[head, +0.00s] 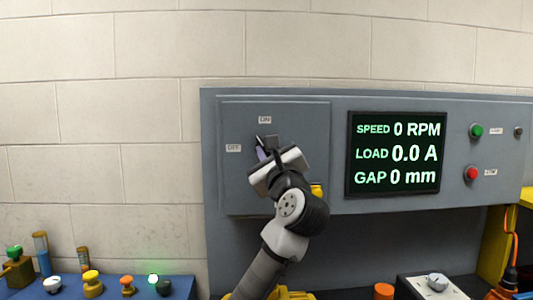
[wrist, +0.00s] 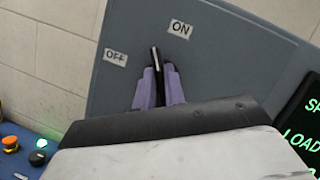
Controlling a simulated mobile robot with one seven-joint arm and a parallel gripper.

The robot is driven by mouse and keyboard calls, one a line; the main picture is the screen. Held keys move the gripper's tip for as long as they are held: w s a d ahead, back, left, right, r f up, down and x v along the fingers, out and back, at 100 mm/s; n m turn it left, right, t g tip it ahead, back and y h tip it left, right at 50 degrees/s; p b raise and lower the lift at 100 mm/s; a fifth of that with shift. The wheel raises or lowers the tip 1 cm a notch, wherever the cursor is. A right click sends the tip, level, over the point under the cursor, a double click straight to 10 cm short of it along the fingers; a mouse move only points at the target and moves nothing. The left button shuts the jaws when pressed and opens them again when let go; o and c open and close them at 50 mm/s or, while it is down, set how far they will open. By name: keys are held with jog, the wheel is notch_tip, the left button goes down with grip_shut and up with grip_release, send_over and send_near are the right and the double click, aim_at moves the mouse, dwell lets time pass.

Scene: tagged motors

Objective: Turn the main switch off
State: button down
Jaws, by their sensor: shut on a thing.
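The main switch's dark handle (wrist: 155,60) stands out from the grey panel, its tip between the ON label (wrist: 180,29) and the OFF label (wrist: 115,57) in the wrist view. My gripper (wrist: 159,80) is shut on the handle, with one purple finger on each side. In the head view my gripper (head: 262,154) is at the panel's left door, below the ON label (head: 265,119) and right of the OFF label (head: 233,148). My gripper and wrist hide the handle's base, so its exact angle is hard to tell.
A display (head: 397,154) reads 0 RPM, 0.0 A and 0 mm. Right of it are a green button (head: 476,130) and a red button (head: 471,173). A blue bench (head: 120,288) with several knobs and a lit green lamp (head: 153,279) is at lower left.

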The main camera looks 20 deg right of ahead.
jog(key=n+g+y, duration=0.1)
jog(key=n, duration=0.3)
jog(key=n+g+y+p, duration=0.1)
jog(key=n+y, duration=0.1)
jog(key=n, duration=0.2)
jog(key=shift+r, duration=0.15)
jog(key=n, duration=0.2)
jog(key=n+g+p, duration=0.1)
jog(key=n, duration=0.2)
jog(key=shift+g, duration=0.3)
jog(key=c, duration=1.5)
grip_release()
jog(key=shift+s, duration=0.1)
jog(key=s+b, duration=0.1)
jog(key=s, duration=0.3)
jog(key=s+d+b, duration=0.1)
jog(key=s+b, duration=0.1)
jog(key=s, duration=0.3)
jog(key=s+b, duration=0.1)
jog(key=s, duration=0.3)
jog(key=shift+s+d, duration=0.25)
jog(key=shift+d, duration=0.05)
